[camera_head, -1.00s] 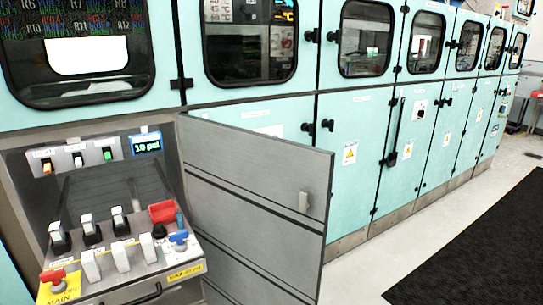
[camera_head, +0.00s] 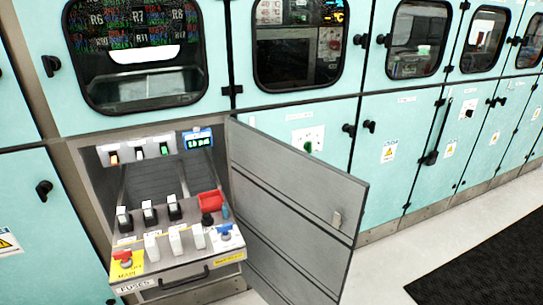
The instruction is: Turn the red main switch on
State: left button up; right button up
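The red main switch (camera_head: 124,257) is a small red rotary handle on a yellow plate marked MAIN. It sits at the front left corner of the pulled-out control panel (camera_head: 205,264). A blue switch (camera_head: 226,232) sits at the panel's right side, and a red block (camera_head: 209,201) stands behind it. White and black levers (camera_head: 175,240) stand in rows between them. Neither of my grippers shows in the head view. Whether the red switch is on or off cannot be told at this size.
A grey door (camera_head: 290,200) stands open at the panel's right, jutting toward me. Teal cabinets (camera_head: 400,150) with windows and black handles line the wall. A small display (camera_head: 198,140) is at the back of the bay. The pale floor and black mat (camera_head: 490,265) at right are clear.

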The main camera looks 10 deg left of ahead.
aim_at(123, 256)
jog(key=u, duration=1.45)
